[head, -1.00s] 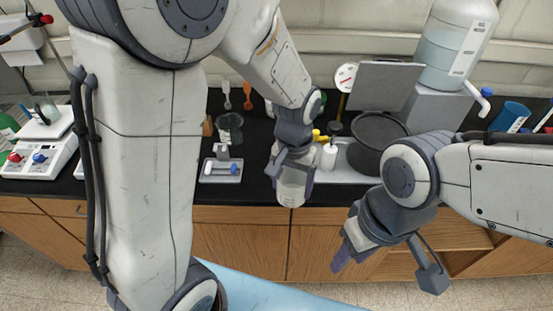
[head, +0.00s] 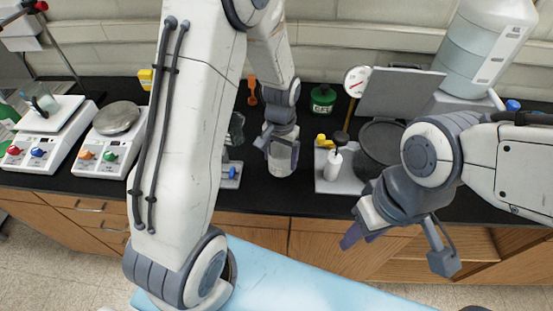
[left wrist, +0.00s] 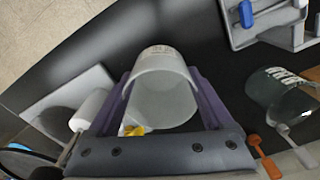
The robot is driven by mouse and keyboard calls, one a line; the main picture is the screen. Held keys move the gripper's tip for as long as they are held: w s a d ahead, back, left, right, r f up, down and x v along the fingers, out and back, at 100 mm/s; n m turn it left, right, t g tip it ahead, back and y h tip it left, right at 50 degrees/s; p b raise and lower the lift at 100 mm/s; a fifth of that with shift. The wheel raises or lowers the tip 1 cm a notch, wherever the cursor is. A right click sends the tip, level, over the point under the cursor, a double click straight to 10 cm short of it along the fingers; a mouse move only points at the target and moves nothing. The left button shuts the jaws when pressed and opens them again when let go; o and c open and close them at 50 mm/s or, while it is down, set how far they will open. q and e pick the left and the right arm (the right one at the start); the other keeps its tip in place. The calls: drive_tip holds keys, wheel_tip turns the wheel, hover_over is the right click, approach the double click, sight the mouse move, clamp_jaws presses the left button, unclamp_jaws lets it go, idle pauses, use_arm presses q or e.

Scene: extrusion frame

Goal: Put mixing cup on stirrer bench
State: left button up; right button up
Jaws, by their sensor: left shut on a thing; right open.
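My left gripper (head: 283,150) is shut on the mixing cup (head: 281,165), a whitish translucent cup. The cup is over the black bench top, left of the grey plate with the white bottle. In the left wrist view, the cup (left wrist: 160,92) sits between two purple fingers. Two white stirrer units with coloured knobs stand on the bench at the left. One has a bare round plate (head: 116,118); the other (head: 42,140) carries a glass beaker. I cannot tell which spot is the stirrer bench. My right gripper (head: 361,238) is open and empty in front of the bench.
A white bottle (head: 333,165) and dark round pan (head: 381,142) are right of the cup. A grey tray (head: 230,176) and a glass beaker (left wrist: 280,92) are left of it in the head view. A green jar (head: 322,99) stands behind. Black bench top (head: 75,183) is bare in front of the stirrers.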

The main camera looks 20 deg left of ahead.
sight(275, 155)
use_arm(q)
drive_tip(key=shift+w+a+f+p, duration=0.15)
drive_tip(key=shift+w+a+f, duration=0.2)
drive_tip(key=shift+a+f, duration=0.15)
drive_tip(key=shift+w+a+f+p, duration=0.15)
drive_tip(key=shift+w+a+f, duration=0.2)
drive_tip(key=shift+a, duration=0.2)
wheel_tip(275, 155, down, 3)
drive_tip(key=shift+p, duration=0.75)
drive_tip(key=shift+f, duration=0.45)
drive_tip(key=shift+f, duration=0.1)
drive_tip(key=shift+f, duration=0.15)
drive_tip(key=o, duration=1.1)
drive_tip(key=shift+r, duration=0.2)
